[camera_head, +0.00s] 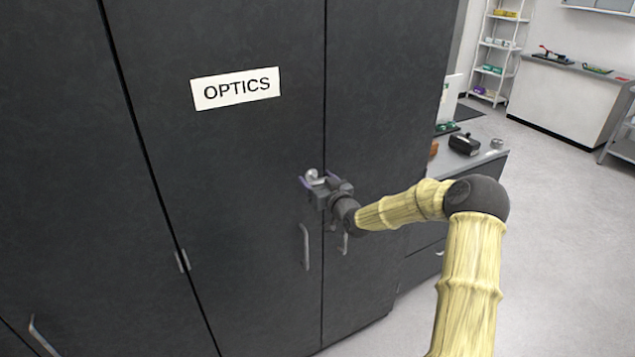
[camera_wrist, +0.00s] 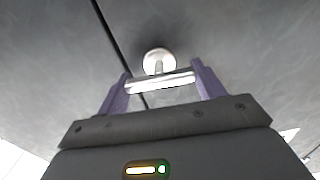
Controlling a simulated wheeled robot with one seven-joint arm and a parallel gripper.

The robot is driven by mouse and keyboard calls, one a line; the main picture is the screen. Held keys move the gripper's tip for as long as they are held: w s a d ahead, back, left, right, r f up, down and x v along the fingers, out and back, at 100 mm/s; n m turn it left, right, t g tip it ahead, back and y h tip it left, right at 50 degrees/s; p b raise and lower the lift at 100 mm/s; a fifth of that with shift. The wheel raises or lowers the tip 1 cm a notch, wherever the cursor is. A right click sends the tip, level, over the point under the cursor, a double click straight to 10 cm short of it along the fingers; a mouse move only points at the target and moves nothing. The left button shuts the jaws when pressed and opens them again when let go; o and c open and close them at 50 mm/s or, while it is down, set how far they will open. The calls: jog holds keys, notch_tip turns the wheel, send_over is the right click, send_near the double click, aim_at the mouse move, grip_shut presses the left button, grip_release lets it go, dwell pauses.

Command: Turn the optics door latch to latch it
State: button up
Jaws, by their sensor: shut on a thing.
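The optics door (camera_head: 250,150) is a dark grey cabinet door with a white OPTICS label (camera_head: 236,89). It looks closed, with a thin seam along its right edge. The latch is a silvery round boss (camera_wrist: 158,61) with a bar-shaped handle (camera_wrist: 160,82) near that seam. In the wrist view the bar lies nearly level, tilted slightly up to the right. My gripper (camera_head: 312,181) is at the latch, and its purple fingers (camera_wrist: 161,84) are shut on the two ends of the bar. In the head view my gripper partly hides the latch.
A vertical pull handle (camera_head: 305,246) is below the latch, with another (camera_head: 345,243) right of the seam. A counter (camera_head: 480,165) with small items stands to the right. White shelves (camera_head: 497,45) and a bench (camera_head: 570,95) are farther back. The floor (camera_head: 550,220) at right is clear.

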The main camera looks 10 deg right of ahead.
jog(key=m+b, duration=0.3)
jog(key=m, duration=0.1)
jog(key=shift+d+f, duration=0.1)
jog(key=m+b, duration=0.2)
jog(key=m, duration=0.2)
jog(key=shift+d+m, duration=0.1)
jog(key=shift+m, duration=0.3)
jog(key=m+b, duration=0.2)
jog(key=m, duration=0.2)
jog(key=shift+w+f+m, duration=0.1)
jog(key=shift+m, duration=0.2)
jog(key=shift+m+b, duration=0.65)
jog(key=shift+m, duration=1.15)
jog(key=o, duration=1)
jog(key=shift+d, duration=0.1)
